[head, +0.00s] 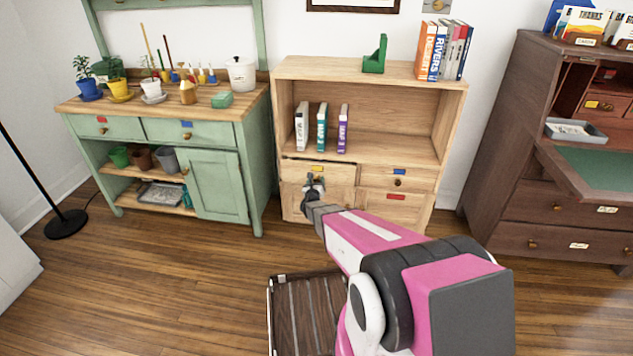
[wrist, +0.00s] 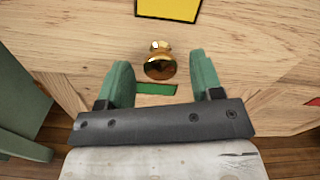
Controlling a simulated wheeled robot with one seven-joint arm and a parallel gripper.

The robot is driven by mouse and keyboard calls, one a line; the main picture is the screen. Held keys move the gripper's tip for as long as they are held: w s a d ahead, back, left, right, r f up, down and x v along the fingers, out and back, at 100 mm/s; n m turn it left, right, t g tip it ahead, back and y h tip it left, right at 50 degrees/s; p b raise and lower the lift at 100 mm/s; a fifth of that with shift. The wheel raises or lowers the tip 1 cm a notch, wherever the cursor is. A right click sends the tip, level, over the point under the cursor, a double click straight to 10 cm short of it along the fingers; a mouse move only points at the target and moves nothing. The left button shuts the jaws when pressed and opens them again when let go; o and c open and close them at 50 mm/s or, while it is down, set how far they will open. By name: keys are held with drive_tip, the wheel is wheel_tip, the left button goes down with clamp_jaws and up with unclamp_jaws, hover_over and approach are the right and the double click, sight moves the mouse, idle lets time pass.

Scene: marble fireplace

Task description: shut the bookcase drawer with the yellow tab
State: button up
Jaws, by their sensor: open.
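The wooden bookcase (head: 375,155) stands in the middle of the head view. Its upper left drawer (head: 340,174) carries a yellow tab (head: 318,169). A dark gap runs along this drawer's top edge, and its front seems to stand a little forward of the drawer beside it. My gripper (head: 313,183) is in front of this drawer and hides its knob there. In the wrist view, the yellow tab (wrist: 168,8) is at the top and the brass knob (wrist: 160,66) shows between the open green fingertips (wrist: 160,75). I cannot tell whether they touch the knob.
A blue-tab drawer (head: 398,171) is to the right, with a red tab (head: 396,197) below it. A green tab (wrist: 157,89) shows below the knob. A green cabinet (head: 215,190) stands left and a dark desk (head: 520,170) right.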

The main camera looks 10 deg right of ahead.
sight(317, 175)
drive_tip(key=shift+x, duration=0.95)
clamp_jaws()
drive_tip(key=shift+x, duration=1.9)
unclamp_jaws()
drive_tip(key=shift+w, duration=0.1)
drive_tip(key=shift+a, duration=0.1)
